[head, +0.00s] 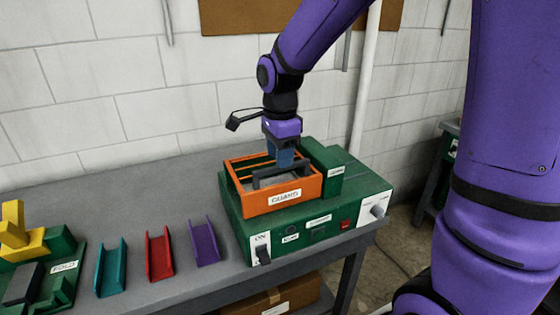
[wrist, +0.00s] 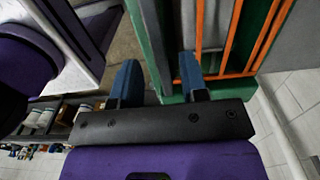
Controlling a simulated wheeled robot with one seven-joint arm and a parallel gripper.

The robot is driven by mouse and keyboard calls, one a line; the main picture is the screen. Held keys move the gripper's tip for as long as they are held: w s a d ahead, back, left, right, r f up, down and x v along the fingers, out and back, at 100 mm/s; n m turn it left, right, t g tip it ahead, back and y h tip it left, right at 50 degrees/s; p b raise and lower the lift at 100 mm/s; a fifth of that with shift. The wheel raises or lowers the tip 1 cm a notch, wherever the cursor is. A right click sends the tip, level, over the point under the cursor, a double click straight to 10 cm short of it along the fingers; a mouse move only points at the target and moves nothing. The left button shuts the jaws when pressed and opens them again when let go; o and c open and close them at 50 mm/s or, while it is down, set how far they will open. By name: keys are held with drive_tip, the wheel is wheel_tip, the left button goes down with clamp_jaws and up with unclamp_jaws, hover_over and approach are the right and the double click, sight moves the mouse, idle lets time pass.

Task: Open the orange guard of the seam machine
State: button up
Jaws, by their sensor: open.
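The green seam machine (head: 300,232) stands on the grey bench, with the orange guard (head: 270,201) lying down over its top. The guard is a barred orange frame with a "GUARD" label and a dark handle (head: 283,174) on its upper side. My gripper (head: 281,164) points down at the handle, its fingers partly overlapping it in the head view. In the wrist view my gripper (wrist: 158,65) has its two blue fingers apart, with a dark bar passing between them. Orange guard bars (wrist: 248,40) show to the right there. I cannot tell whether the fingers touch the handle.
Purple (head: 204,241), red (head: 159,252) and teal (head: 111,268) channel pieces lie left of the machine. A green fold tool (head: 62,250) with a yellow part is at far left. The machine's front has an ON switch (head: 263,253), a red button and a knob.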

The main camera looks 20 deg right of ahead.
drive_tip(key=shift+f, duration=1.15)
clamp_jaws()
drive_tip(key=shift+r, duration=0.1)
